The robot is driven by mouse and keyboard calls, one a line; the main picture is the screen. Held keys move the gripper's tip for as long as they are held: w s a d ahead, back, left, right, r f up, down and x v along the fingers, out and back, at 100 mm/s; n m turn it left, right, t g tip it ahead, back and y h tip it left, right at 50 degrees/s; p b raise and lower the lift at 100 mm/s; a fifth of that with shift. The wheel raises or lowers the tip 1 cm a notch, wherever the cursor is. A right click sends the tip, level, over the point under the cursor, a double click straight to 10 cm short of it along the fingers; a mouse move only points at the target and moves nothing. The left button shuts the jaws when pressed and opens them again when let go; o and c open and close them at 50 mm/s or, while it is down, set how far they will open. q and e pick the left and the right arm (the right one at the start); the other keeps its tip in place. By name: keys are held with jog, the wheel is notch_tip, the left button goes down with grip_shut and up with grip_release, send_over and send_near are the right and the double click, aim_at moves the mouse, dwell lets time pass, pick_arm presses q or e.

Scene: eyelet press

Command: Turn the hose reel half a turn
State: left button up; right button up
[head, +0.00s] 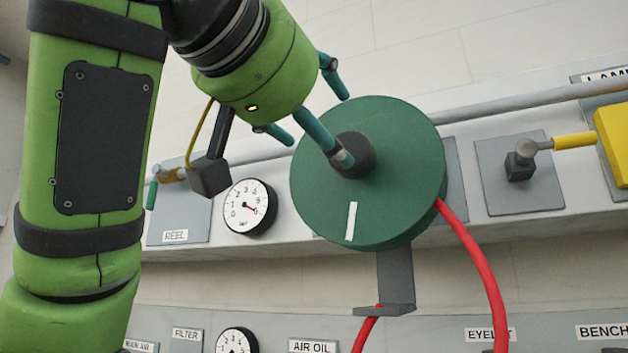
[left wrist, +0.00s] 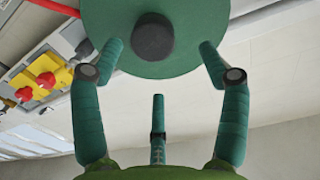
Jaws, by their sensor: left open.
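The hose reel is a dark green disc (head: 400,190) with a black round hub (head: 362,152) and a white stripe low on its face. It stands on a grey bracket, and a red hose (head: 478,255) leaves its right side. My left gripper (head: 322,132) is open at the reel's upper left, and one finger overlaps the hub. In the left wrist view its teal fingers (left wrist: 158,65) are spread, two tips overlapping the reel's face (left wrist: 200,30) on either side of the hub (left wrist: 153,38). I cannot tell whether any finger touches the reel. My right gripper is not in view.
A gauge (head: 249,206) and a REEL plate (head: 180,225) with a teal-handled valve are left of the reel. A yellow-handled valve (head: 572,141) is to the right. A grey pipe (head: 500,105) runs behind. The wall above right is clear.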

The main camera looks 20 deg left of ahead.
aim_at(346, 147)
pick_arm(q)
jog(key=w+p, duration=0.1)
jog(key=w+d+p, duration=0.1)
jog(key=w, duration=0.1)
jog(key=shift+w+d+r+m, duration=0.15)
jog(key=shift+w+d+m, duration=0.05)
jog(key=shift+m, duration=0.1)
jog(key=w, duration=0.1)
jog(key=w+p, duration=0.1)
jog(key=w, duration=0.1)
jog(key=shift+w+a+f, duration=0.1)
jog(key=shift+w+f, duration=0.05)
jog(key=shift+f, duration=0.05)
jog(key=shift+w+a+p, duration=0.1)
jog(key=shift+w+p, duration=0.05)
jog(key=shift+p, duration=0.15)
jog(key=shift+c, duration=0.4)
jog(key=shift+s+d, duration=0.2)
jog(key=c, duration=0.7)
jog(key=shift+a, duration=0.1)
grip_shut()
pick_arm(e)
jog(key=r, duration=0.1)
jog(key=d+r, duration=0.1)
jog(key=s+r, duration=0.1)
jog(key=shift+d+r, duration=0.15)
